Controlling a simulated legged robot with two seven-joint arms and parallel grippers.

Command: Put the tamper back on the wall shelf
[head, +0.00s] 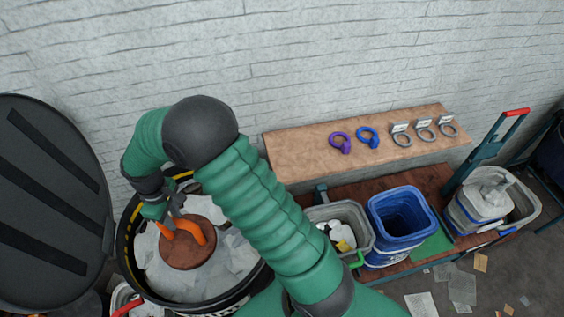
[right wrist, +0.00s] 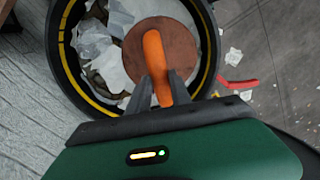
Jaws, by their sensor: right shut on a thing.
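The tamper is a round brown disc (head: 188,250) with an orange arched handle (head: 193,226). It is inside the black round bin, over crumpled pale paper. My right gripper (head: 174,214) is shut on the orange handle. In the right wrist view the two fingers (right wrist: 162,88) sit on either side of the handle (right wrist: 155,58), with the brown disc (right wrist: 160,40) beyond. I cannot tell whether the disc touches the paper. The wooden wall shelf (head: 295,145) is right of the bin, against the white brick wall. My left gripper is not in view.
Purple (head: 340,143) and blue (head: 368,138) ring-shaped items and several grey tagged rings (head: 425,129) occupy the shelf; its left end is bare. Below are a grey tub (head: 355,215) and blue bucket (head: 402,240). A dark lid (head: 50,200) stands left of the bin (head: 127,245).

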